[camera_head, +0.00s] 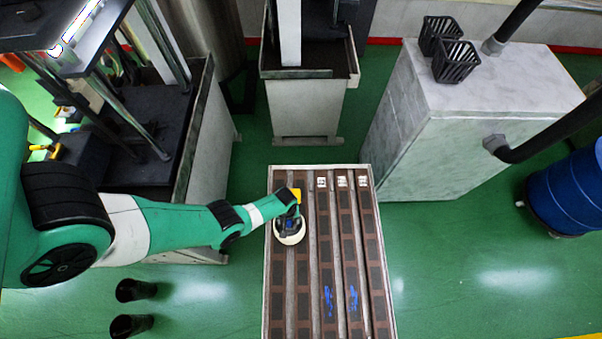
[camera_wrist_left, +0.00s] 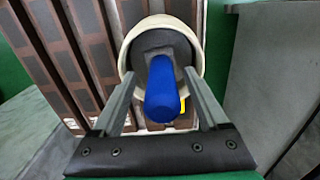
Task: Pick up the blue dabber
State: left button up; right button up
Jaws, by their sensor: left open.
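The blue dabber (camera_wrist_left: 162,92) stands in a cream bowl (camera_wrist_left: 126,52) with a dark inside, its blue handle pointing toward the wrist camera. In the head view the bowl (camera_head: 290,238) sits on the left part of the mould table (camera_head: 279,300). My left gripper (camera_head: 290,220) is over the bowl. In the left wrist view its two fingers (camera_wrist_left: 160,82) are apart, one on each side of the blue handle, with a gap visible. In the head view the gripper mostly hides the dabber. My right gripper is not in view.
Long brown mould strips (camera_head: 345,230) run along the table, with blue marks (camera_head: 327,298) on two of them. Two black baskets (camera_head: 456,62) stand on a grey cabinet (camera_head: 430,135) at the right. A blue barrel (camera_head: 570,190) is at far right. Green floor surrounds the table.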

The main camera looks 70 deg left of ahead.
pick_arm(q)
notch_tip(320, 180, down, 3)
jog(key=shift+r+b, duration=0.1)
jog(key=shift+b, duration=0.45)
jog(key=shift+a+f+b, duration=0.1)
jog(key=shift+f+b, duration=0.2)
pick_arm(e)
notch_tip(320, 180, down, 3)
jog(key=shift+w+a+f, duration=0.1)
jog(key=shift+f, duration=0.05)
pick_arm(q)
jog(key=shift+r, duration=0.1)
grip_shut()
